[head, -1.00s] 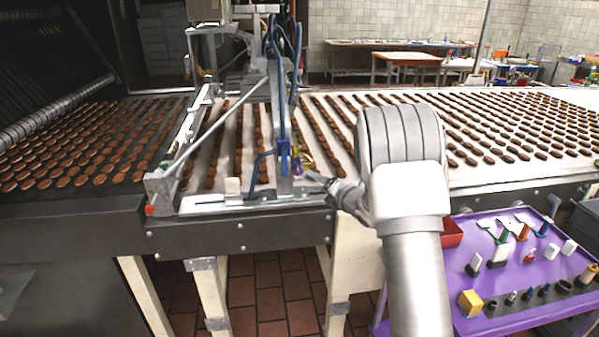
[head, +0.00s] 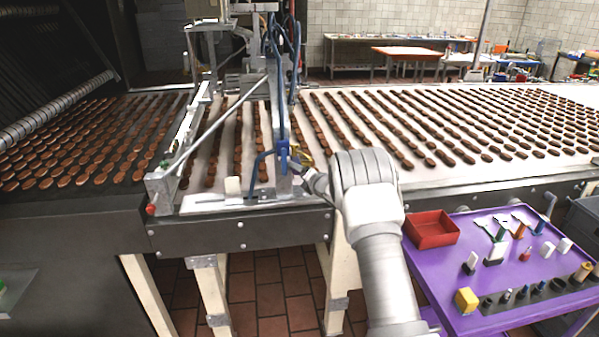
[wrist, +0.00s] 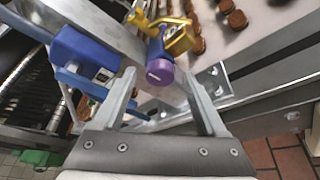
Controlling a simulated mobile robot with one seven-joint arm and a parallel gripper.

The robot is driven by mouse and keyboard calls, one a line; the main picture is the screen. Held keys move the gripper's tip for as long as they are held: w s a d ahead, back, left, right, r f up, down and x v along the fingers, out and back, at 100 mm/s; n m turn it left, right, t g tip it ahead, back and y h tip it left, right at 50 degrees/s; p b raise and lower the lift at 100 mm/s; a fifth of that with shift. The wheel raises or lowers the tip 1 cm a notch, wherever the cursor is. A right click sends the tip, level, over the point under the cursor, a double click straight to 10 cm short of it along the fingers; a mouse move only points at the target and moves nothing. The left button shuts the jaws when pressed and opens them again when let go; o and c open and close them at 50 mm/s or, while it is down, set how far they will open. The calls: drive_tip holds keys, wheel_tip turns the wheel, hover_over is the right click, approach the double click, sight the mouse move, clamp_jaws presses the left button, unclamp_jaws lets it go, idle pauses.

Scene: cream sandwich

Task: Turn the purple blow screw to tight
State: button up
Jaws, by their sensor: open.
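The purple blow screw (wrist: 160,73) shows in the wrist view as a round purple knob with a pale line on its face. It sits at the end of a blue and gold fitting (wrist: 177,38) on the machine. My gripper (wrist: 161,82) is open, with one grey finger on each side of the knob. I cannot tell whether either finger touches it. In the head view my gripper (head: 309,176) reaches in from the right to the fitting beside the blue upright, and the knob is hidden or too small to make out.
A conveyor (head: 345,165) with many rows of brown biscuits runs behind the machine. A blue block (wrist: 84,53) and a metal rail stand close to the left finger. A purple cart (head: 430,265) with a red tray (head: 432,229) and tools stands at the right.

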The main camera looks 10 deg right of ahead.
clamp_jaws()
idle(0.5)
